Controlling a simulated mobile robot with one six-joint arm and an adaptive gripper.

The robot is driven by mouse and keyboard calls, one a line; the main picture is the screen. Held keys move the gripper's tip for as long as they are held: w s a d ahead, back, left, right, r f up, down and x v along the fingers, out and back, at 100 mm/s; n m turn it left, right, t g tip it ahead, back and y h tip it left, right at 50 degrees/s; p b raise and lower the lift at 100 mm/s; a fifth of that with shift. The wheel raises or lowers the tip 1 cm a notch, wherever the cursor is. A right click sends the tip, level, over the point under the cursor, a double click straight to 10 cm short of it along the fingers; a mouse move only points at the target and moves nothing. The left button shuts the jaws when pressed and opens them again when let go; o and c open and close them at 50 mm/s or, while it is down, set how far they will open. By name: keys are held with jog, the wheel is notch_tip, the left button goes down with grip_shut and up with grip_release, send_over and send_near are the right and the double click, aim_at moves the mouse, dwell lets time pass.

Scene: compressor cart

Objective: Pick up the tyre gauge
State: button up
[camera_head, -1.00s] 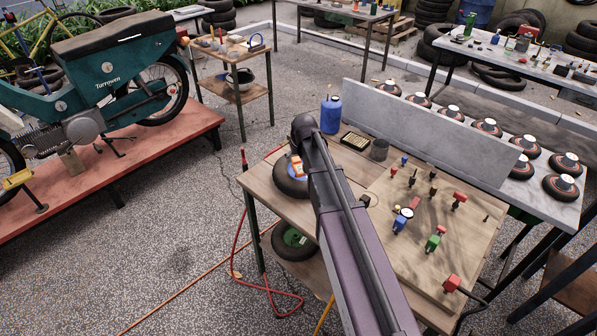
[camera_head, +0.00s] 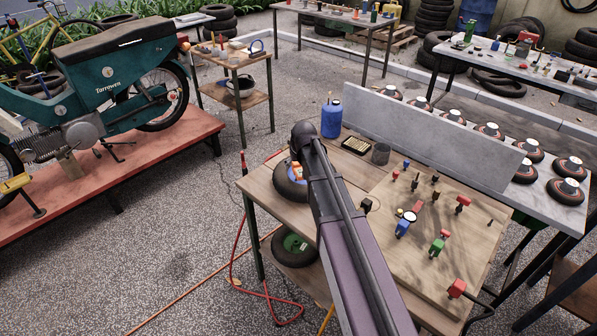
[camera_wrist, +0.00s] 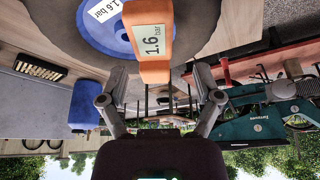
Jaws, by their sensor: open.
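The tyre gauge appears to be the orange block (camera_wrist: 150,42) with a white "1.6" label, which fills the top middle of the wrist view. It lies over the blue hub (camera_wrist: 97,27) of a dark tyre, whose own tag reads 1.6 bar. In the head view the orange gauge (camera_head: 296,170) shows on the tyre (camera_head: 287,188) at the left end of the wooden table, partly hidden by my arm. My gripper (camera_wrist: 158,86) is open and empty, its fingers on either side below the orange block in the wrist picture. I cannot tell whether they touch it.
A red hose (camera_head: 236,250) hangs at the left.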

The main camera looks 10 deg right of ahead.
aim_at(298, 165)
jog(key=shift+d+b+x, duration=0.15)
jog(key=shift+b+x, duration=0.85)
jog(key=shift+x, duration=0.2)
jog(key=shift+d+b+x, duration=0.15)
jog(key=shift+b+x, duration=0.85)
jog(key=shift+x, duration=0.2)
grip_shut()
jog(key=shift+w+a+r, duration=0.1)
jog(key=shift+r, duration=0.05)
notch_tip(298, 165, up, 4)
jog(key=p, duration=0.4)
jog(key=s+p, duration=0.1)
jog(key=s, duration=1.5)
jog(key=shift+r, duration=0.35)
jog(key=shift+r+p, duration=2.55)
